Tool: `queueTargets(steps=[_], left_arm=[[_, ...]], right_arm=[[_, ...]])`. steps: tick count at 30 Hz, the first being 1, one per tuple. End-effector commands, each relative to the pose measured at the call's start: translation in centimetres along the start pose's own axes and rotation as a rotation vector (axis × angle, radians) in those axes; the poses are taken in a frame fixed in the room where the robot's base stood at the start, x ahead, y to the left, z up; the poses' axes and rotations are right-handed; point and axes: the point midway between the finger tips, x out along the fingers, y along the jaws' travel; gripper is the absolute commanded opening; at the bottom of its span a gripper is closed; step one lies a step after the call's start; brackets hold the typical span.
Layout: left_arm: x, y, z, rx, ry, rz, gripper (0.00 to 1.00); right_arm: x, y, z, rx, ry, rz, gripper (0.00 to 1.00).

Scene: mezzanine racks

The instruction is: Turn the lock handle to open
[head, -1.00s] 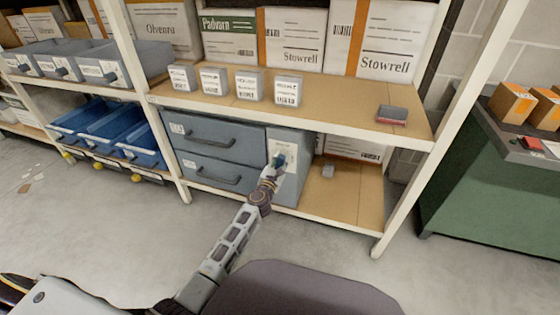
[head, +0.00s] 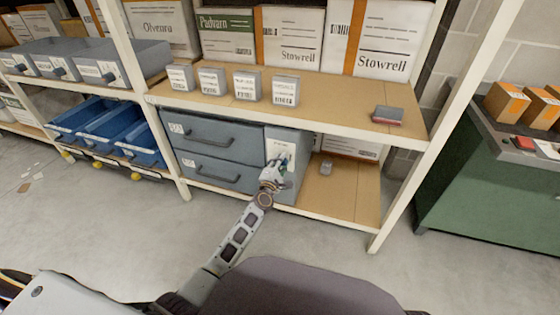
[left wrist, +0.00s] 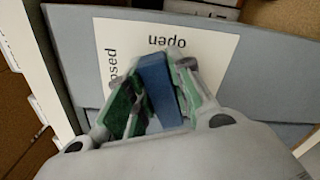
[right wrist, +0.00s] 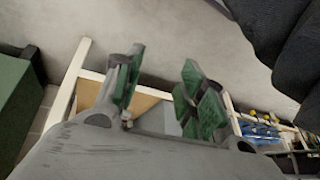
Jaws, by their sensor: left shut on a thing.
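The blue lock handle (left wrist: 158,88) sits on a white label plate (left wrist: 120,42) with "open" and a partly hidden "closed" printed on it. The plate also shows in the head view on the right side of the grey-blue drawer cabinet (head: 215,130). My left gripper (head: 277,170) is at that plate; in the left wrist view its green-padded fingers (left wrist: 155,95) are shut on the handle, one on each side. The handle's base is partly hidden by the fingers. My right gripper (right wrist: 160,85) is open and empty, its fingers well apart, away from the cabinet.
The cabinet stands on the lower shelf (head: 345,195), below a shelf with several small grey boxes (head: 285,90). A small grey object (head: 326,167) lies right of the cabinet. A rack post (head: 440,120) and a green bench (head: 485,195) stand farther right.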

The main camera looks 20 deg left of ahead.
Motion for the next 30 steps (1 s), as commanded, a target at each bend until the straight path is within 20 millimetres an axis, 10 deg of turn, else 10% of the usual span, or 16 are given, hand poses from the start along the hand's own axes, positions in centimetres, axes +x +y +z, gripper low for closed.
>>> queueTargets(steps=[30], left_arm=[[-0.1,-0.7,-0.1,0.421,-0.001,-0.003,0.0]], right_arm=[[-4.0,0.4,-1.1,-0.02,-0.064,0.041,0.4]])
